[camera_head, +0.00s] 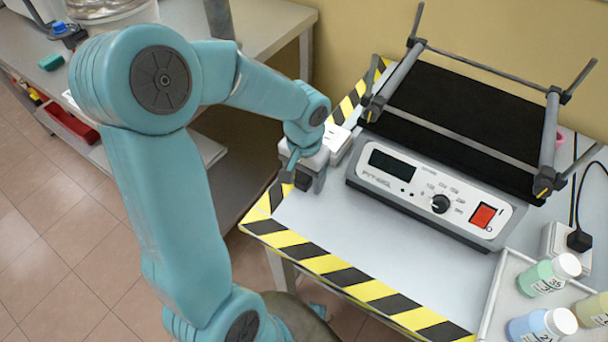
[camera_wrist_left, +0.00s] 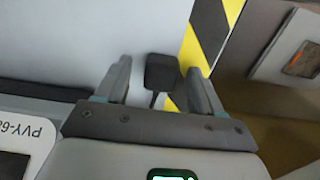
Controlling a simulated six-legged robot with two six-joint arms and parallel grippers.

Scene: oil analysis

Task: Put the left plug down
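The left plug, a small black block with a dark cord (camera_wrist_left: 161,72), shows in the left wrist view between the two fingers of my left gripper (camera_wrist_left: 158,85). A gap shows between the plug and the left finger; the right finger is close beside it. The gripper is open. In the head view my left gripper (camera_head: 303,178) points down, low over the left part of the grey table top (camera_head: 335,225). The plug is mostly hidden there. I cannot tell if it touches the table. My right gripper is not in view.
A shaker device (camera_head: 430,190) with upright bars stands right of my left gripper. A white socket box (camera_head: 338,138) is just behind the gripper. Another plug (camera_head: 580,241) sits in a socket at right, near a tray with bottles (camera_head: 549,275). The table's front left is clear.

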